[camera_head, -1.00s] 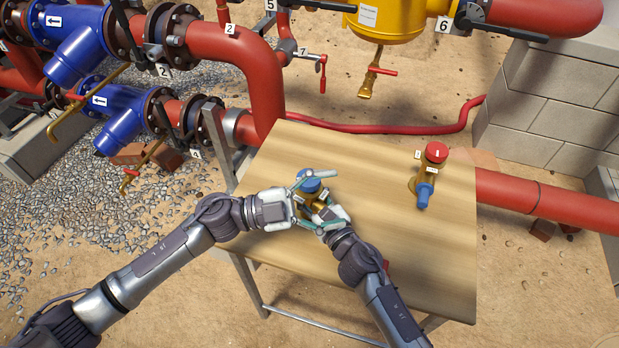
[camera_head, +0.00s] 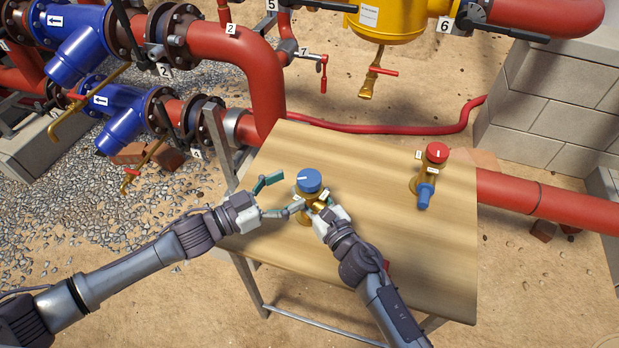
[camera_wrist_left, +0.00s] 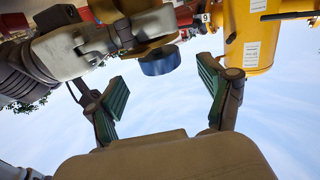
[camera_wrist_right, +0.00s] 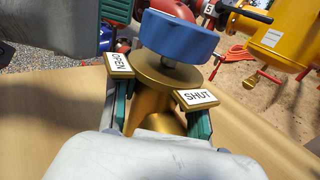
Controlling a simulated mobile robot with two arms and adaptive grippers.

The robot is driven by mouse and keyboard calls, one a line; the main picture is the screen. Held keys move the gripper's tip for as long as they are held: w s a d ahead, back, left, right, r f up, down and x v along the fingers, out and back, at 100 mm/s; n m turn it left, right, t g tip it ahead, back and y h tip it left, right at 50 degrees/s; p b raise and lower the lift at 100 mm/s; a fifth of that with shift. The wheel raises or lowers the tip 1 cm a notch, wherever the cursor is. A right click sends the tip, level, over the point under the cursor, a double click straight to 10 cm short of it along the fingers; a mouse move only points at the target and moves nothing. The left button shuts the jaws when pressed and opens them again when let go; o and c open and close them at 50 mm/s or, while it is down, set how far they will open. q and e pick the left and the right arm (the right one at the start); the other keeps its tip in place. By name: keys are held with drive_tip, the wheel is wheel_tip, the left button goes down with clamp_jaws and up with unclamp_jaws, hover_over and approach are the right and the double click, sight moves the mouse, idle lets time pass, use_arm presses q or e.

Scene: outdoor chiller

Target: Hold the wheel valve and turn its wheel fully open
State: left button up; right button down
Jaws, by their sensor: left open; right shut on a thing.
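The wheel valve has a brass body (camera_wrist_right: 150,108) and a blue wheel (camera_head: 309,180), and stands upright on the wooden table. In the right wrist view its OPEN plate (camera_wrist_right: 119,64) is at the left and its SHUT plate (camera_wrist_right: 196,97) at the right. My right gripper (camera_head: 318,208) is shut on the brass body below the wheel. My left gripper (camera_head: 274,197) is open and empty, just left of the valve and apart from the wheel. The left wrist view shows the blue wheel (camera_wrist_left: 160,61) beyond and between the spread fingers.
A second brass valve with a red wheel (camera_head: 437,152) and blue end stands at the table's right. The wooden table (camera_head: 370,170) is clear between the valves. Red pipes (camera_head: 265,95) and a yellow vessel (camera_head: 390,20) stand behind. A block wall (camera_head: 550,100) is at the right.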

sight(299, 186)
use_arm(q)
drive_tip(key=x, duration=0.6)
drive_tip(key=c, duration=1.2)
drive_tip(key=shift+s, duration=0.1)
